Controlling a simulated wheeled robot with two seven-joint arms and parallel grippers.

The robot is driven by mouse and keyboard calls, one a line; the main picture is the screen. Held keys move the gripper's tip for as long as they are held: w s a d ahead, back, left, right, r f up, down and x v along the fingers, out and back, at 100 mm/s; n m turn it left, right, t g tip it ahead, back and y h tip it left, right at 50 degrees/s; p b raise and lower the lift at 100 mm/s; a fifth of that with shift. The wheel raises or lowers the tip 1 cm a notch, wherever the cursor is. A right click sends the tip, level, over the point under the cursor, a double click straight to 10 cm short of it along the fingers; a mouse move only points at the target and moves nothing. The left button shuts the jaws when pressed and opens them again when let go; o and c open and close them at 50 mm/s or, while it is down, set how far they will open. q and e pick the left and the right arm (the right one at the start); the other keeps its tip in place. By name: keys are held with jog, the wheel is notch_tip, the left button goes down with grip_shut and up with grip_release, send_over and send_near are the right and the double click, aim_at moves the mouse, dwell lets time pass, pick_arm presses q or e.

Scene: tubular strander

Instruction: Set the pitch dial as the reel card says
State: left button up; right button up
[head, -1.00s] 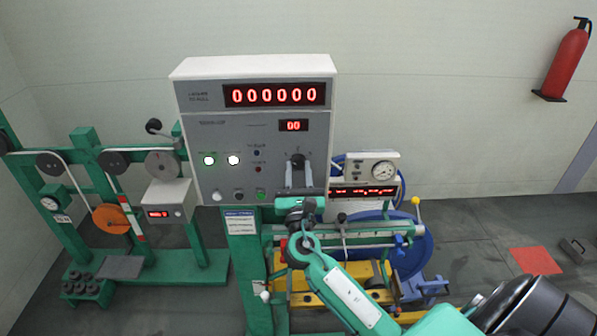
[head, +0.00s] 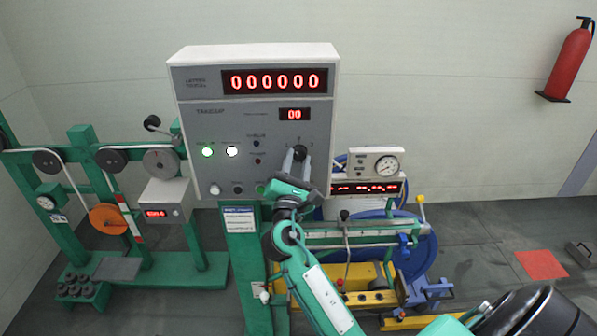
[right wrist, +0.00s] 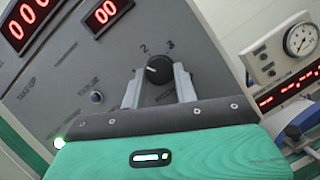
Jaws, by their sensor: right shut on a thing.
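The pitch dial is a black round knob (right wrist: 160,69) on the grey control panel (head: 225,125). In the right wrist view the numerals 2 and 3 show above it, and its light mark appears to point up-left, towards the 2. The dial also shows in the head view (head: 300,152), partly covered. My right gripper (right wrist: 158,80) has its two grey fingers on either side of the dial, shut on it; it also shows in the head view (head: 294,162). A small blue-headed card (head: 239,218) hangs below the panel; its print is too small to read. My left gripper is out of view.
The panel displays read 000000 (head: 275,81) and 00 (head: 294,114). A gauge box (head: 375,164) stands right of the panel. The green frame with an orange reel (head: 108,218) is at left. A fire extinguisher (head: 569,62) hangs at far right.

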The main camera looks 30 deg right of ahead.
jog(key=m+g+b, duration=0.1)
jog(key=m+g, duration=0.1)
jog(key=m, duration=0.1)
jog(key=shift+a+m+h, duration=0.15)
jog(key=shift+m+h, duration=0.25)
jog(key=shift+w+r+m+g+b, duration=0.15)
jog(key=shift+m+g+b, duration=0.6)
jog(key=shift+m, duration=1.25)
jog(key=o, duration=1)
jog(key=shift+c, duration=0.2)
